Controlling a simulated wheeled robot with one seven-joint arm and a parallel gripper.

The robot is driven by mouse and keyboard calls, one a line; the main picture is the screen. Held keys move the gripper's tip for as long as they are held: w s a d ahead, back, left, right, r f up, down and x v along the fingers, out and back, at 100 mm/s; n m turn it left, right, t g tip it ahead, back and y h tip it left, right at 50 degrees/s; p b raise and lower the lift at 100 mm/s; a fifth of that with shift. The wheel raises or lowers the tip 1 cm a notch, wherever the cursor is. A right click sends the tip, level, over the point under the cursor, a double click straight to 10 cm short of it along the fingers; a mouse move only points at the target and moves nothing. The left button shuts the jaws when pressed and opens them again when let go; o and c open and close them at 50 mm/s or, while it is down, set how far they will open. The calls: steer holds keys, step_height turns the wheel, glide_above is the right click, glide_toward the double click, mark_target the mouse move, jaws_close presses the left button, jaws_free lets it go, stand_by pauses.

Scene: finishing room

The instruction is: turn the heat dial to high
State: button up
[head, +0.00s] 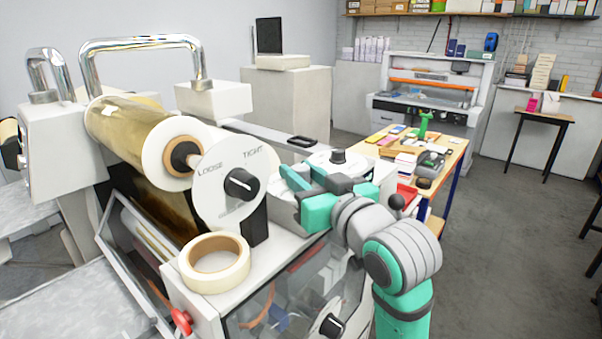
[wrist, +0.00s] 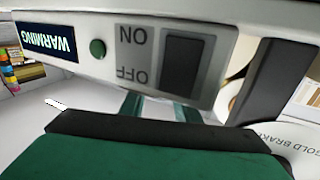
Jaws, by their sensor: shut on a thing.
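My gripper (head: 294,178) has teal fingers reaching left at the upper body of the foil machine (head: 190,300). It is shut on what I take to be the heat dial, which the gripper hides in both views. In the wrist view, the teal fingers (wrist: 160,106) reach in at the edge of a white panel. The panel shows upside down, with a WARMING display (wrist: 47,39), a green lamp (wrist: 97,49) and a black ON/OFF switch (wrist: 183,59). The dial's setting cannot be read.
The LOOSE/TIGHT dial (head: 240,184) stands left of my gripper. Another knob (head: 338,157) sits behind it, and one (head: 332,325) is low on the front. A tape roll (head: 214,262) lies on the machine. A cluttered table (head: 455,131) stands behind right; floor is free at right.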

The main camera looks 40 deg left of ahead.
steer(key=shift+a+f+m+t+h, duration=0.1)
steer(key=shift+m+t+h, duration=0.7)
steer(key=shift+t, duration=0.4)
steer(key=shift+w+m+t+h, duration=0.15)
steer(key=shift+m+t+h, duration=0.15)
steer(key=shift+m+t, duration=0.3)
steer(key=o, duration=1)
steer(key=shift+o, duration=0.2)
steer(key=shift+d, duration=0.2)
